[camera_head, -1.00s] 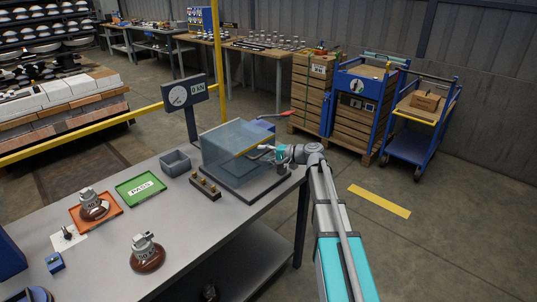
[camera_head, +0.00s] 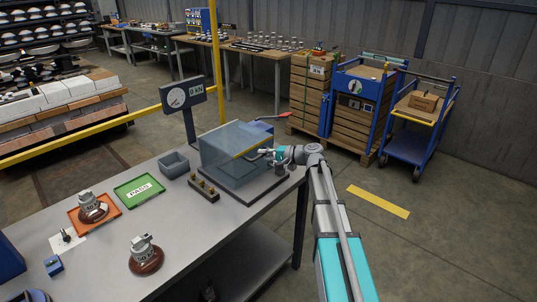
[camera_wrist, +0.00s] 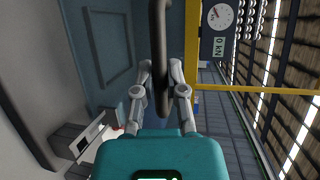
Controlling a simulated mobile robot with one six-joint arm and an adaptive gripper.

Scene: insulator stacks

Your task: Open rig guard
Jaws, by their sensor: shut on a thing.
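The rig guard (camera_head: 232,142) is a clear, bluish box-shaped cover with a yellow edge, standing over the rig's dark base (camera_head: 247,190) on the grey bench. It looks lowered. My gripper (camera_head: 266,154) is at the guard's right front side, by its handle. In the wrist view, the dark handle bar (camera_wrist: 160,50) runs between the fingers of my gripper (camera_wrist: 160,72), which are shut on it. The guard's yellow edge (camera_wrist: 192,50) shows beside the bar. The exact finger contact is small in the head view.
A gauge (camera_head: 184,96) on a post stands behind the guard. A grey bin (camera_head: 173,164), a block with brass pins (camera_head: 204,189), a green PASS tray (camera_head: 139,190) and brown insulators (camera_head: 146,261) share the bench (camera_head: 200,235). Floor to the right is open.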

